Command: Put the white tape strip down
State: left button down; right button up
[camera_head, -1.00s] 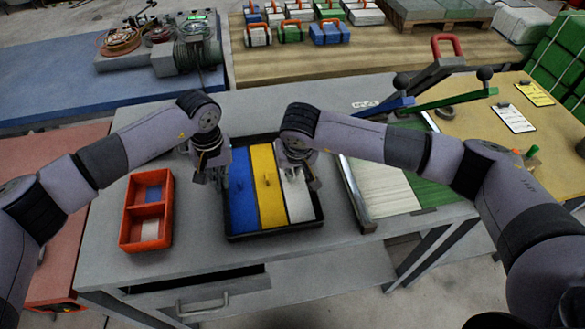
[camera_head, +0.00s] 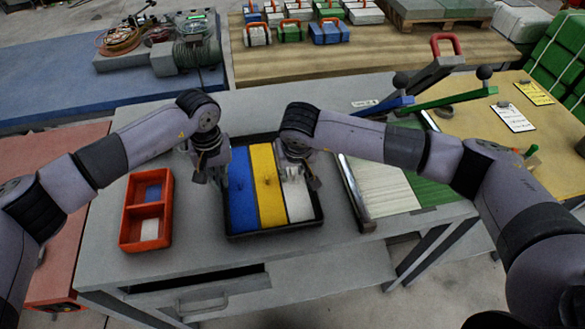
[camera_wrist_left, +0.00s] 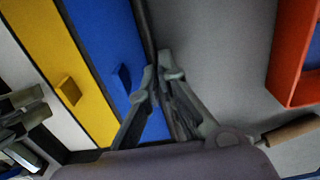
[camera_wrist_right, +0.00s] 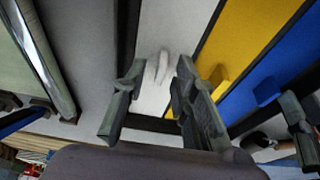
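A black tray (camera_head: 232,236) holds long blue (camera_head: 242,190), yellow (camera_head: 270,200) and white (camera_head: 298,206) strips side by side, the white one at the right. My right gripper (camera_head: 298,180) is over the white strip. In the right wrist view its fingers (camera_wrist_right: 155,100) are apart, and a small blurred white upright piece (camera_wrist_right: 159,68) on the white strip shows beyond the gap; I see nothing gripped. My left gripper (camera_head: 219,182) hangs at the tray's left edge.
An orange two-part bin (camera_head: 126,232) stands left of the tray, with a blue piece (camera_head: 153,192) and a white piece (camera_head: 150,229) inside. A board with pale and green panels and a metal edge (camera_head: 355,195) lies to the right. Grey table is bare in front of the tray.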

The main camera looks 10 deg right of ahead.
jog(key=v, duration=1.2)
pick_arm(q)
jog(key=c, duration=1.7)
grip_release()
notch_tip(320, 180, up, 12)
jog(key=shift+f, duration=0.1)
pick_arm(e)
jog(key=shift+s, duration=0.1)
